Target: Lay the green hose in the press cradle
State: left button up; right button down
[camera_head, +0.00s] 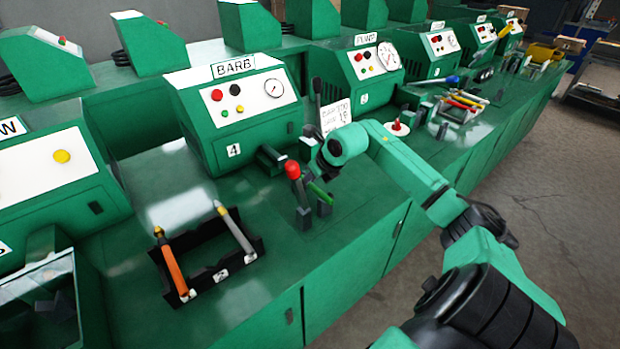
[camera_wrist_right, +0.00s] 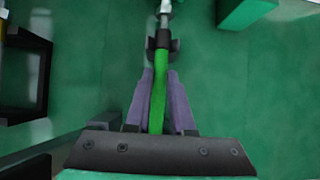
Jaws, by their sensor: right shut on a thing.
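The green hose (camera_head: 320,193) is at the BARB press (camera_head: 240,110), low over the bench front. My right gripper (camera_head: 322,172) is above it, partly hidden by my own wrist. In the right wrist view the purple fingers (camera_wrist_right: 160,100) are shut on the green hose (camera_wrist_right: 158,92), which runs straight away from them. Beyond the fingertips the hose meets a dark forked block (camera_wrist_right: 162,44), which looks like the press cradle; a pale metal end shows past it. I cannot tell whether the hose rests on the block's bottom. My left gripper is not in view.
A red-knobbed lever (camera_head: 292,170) stands beside the hose. A black tray (camera_head: 211,278) holding an orange hose (camera_head: 173,264) and a grey hose (camera_head: 236,232) lies to the left. A white card (camera_head: 336,115) and the PLWT press (camera_head: 365,72) stand behind my arm.

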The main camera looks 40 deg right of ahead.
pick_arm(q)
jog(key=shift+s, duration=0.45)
pick_arm(e)
jog(key=c, duration=0.7)
grip_release()
jog(key=shift+s+d+r, duration=0.1)
jog(key=shift+s+r, duration=0.25)
jog(key=shift+r, duration=0.05)
pick_arm(q)
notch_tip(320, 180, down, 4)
jog(key=b, duration=0.3)
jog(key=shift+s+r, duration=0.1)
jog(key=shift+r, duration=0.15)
pick_arm(e)
jog(key=v, duration=1.3)
jog(key=shift+r, duration=0.25)
jog(key=shift+s+f, duration=0.1)
